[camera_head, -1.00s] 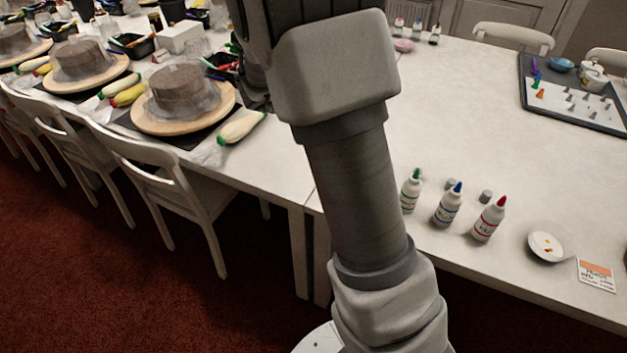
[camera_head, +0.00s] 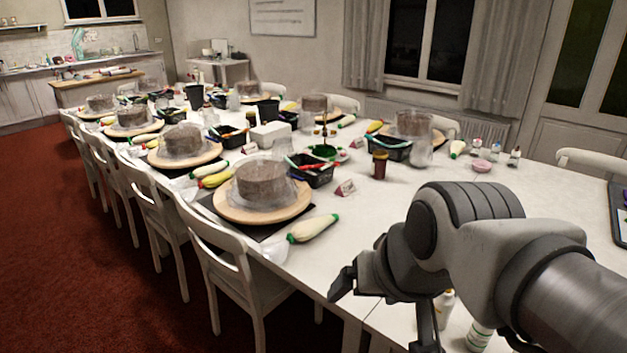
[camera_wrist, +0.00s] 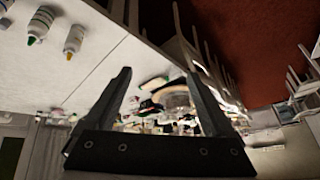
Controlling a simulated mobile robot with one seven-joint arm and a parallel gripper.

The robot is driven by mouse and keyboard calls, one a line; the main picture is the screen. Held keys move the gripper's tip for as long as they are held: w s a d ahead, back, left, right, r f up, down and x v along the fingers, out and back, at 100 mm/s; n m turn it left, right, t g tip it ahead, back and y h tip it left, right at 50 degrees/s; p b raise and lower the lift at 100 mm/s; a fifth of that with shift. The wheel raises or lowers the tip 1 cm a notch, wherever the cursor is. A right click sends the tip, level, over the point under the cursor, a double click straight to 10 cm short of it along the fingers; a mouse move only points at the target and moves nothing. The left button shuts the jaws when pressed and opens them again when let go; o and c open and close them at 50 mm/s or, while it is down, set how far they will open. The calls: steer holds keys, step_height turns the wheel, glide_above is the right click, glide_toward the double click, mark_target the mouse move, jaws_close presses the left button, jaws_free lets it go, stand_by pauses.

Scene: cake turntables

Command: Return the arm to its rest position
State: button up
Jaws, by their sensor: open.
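My gripper (camera_head: 385,300) shows at the lower right of the head view, over the near edge of the long white table (camera_head: 385,212). Its two dark fingers are spread apart with nothing between them. The wrist view also shows my gripper (camera_wrist: 158,95) open and empty, with the table, the cakes and the red floor beyond it. My arm is bent and comes in from the right edge of the head view. It hides part of the table and the bottles behind it.
Several cakes on wooden turntables (camera_head: 225,208) line the table. A piping bag (camera_head: 313,228) lies near the closest one. White chairs (camera_head: 222,262) stand along the left side. Bottles (camera_head: 478,338) stand partly hidden under my arm. Red floor (camera_head: 60,235) is open at left.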

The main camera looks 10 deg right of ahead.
steer(key=s, duration=0.1)
steer(key=d+n, duration=0.1)
steer(key=s, duration=0.1)
steer(key=shift+s+d+f+n+g+h, duration=0.2)
steer(key=shift+s+f+n+g+h, duration=0.1)
steer(key=shift+f+h, duration=0.1)
steer(key=shift+r, duration=0.1)
step_height(320, 180, up, 7)
steer(key=p, duration=0.6)
steer(key=shift+p, duration=0.35)
steer(key=shift+f, duration=0.35)
